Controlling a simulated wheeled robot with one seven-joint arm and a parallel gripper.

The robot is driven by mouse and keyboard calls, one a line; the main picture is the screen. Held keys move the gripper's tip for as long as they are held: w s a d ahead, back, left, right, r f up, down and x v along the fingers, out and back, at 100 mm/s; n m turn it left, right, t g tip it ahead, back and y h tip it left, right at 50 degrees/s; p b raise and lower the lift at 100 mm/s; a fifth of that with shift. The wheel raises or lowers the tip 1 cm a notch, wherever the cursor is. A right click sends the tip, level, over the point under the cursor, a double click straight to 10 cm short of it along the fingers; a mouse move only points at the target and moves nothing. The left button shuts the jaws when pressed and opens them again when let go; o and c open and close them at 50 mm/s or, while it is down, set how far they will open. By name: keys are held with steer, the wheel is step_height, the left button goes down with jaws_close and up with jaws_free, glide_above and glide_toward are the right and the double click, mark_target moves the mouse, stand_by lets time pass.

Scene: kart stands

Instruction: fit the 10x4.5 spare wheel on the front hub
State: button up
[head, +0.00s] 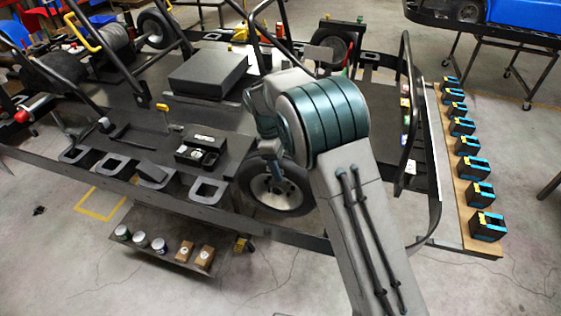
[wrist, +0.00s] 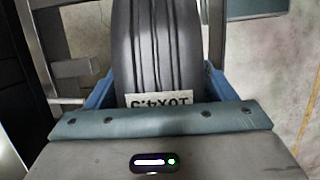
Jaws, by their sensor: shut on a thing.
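The spare wheel's black grooved tyre (wrist: 160,50) fills the middle of the wrist view, with an upside-down white label reading 10X4.5 on its tread. My gripper (wrist: 158,84) is shut on it, one blue finger on each side of the tyre. In the head view, a wheel with a pale rim (head: 272,188) stands upright just below my wrist at the kart's near side; it looks like the held one. My arm hides the fingers there and part of the wheel. The front hub cannot be made out, so I cannot tell whether the wheel touches it.
Another wheel (head: 331,46) is at the kart's far side. The curved black frame (head: 433,170) runs along the kart's right end. A board with several blue-and-black blocks (head: 466,205) lies at right. A low shelf with cans and boxes (head: 170,252) is below. Dark box (head: 208,72) sits behind.

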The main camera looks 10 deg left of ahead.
steer(key=shift+w+r+p, duration=0.15)
steer(key=shift+w+p, duration=0.35)
steer(key=shift+w, duration=0.75)
stand_by(0.4)
steer(key=o, duration=2)
steer(key=shift+o, duration=0.3)
steer(key=shift+s+d+r, duration=0.1)
steer(key=shift+s, duration=0.1)
steer(key=shift+w, duration=0.1)
